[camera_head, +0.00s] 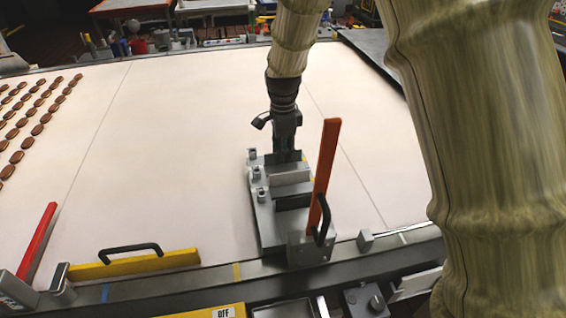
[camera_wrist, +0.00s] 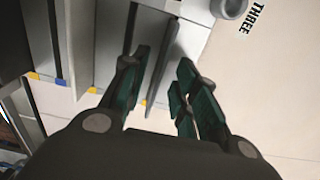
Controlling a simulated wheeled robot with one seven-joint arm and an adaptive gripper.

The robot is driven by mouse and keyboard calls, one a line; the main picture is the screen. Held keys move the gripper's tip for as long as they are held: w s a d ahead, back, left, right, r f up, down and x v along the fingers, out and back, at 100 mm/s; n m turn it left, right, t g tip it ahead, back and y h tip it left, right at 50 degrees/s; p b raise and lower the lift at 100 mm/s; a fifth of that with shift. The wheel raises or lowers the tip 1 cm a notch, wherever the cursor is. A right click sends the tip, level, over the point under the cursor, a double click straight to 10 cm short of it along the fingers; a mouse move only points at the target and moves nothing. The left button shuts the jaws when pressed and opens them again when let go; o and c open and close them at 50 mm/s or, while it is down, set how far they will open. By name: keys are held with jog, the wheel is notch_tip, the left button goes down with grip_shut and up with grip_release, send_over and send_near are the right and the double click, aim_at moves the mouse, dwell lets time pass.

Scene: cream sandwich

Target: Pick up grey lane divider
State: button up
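The grey lane divider, seen edge-on as a thin upright grey plate (camera_wrist: 162,66), lies between the fingers of my gripper (camera_wrist: 160,76) in the wrist view. The fingers are apart, one on each side, with gaps showing, so the gripper is open around it. In the head view my gripper (camera_head: 285,154) points down over a grey fixture (camera_head: 264,222) on the pale belt. The gripper and fixture partly hide the divider there, and I cannot clearly tell it from the fixture.
An orange upright bar (camera_head: 325,165) stands close right of my gripper. A yellow bar with a black handle (camera_head: 150,263) and a red bar (camera_head: 38,240) are at the front left. Brown cookies (camera_head: 30,130) lie in rows at the far left. The belt's middle (camera_head: 170,150) is clear.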

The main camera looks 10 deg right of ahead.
jog(key=shift+f, duration=0.5)
grip_shut()
jog(key=shift+r, duration=0.1)
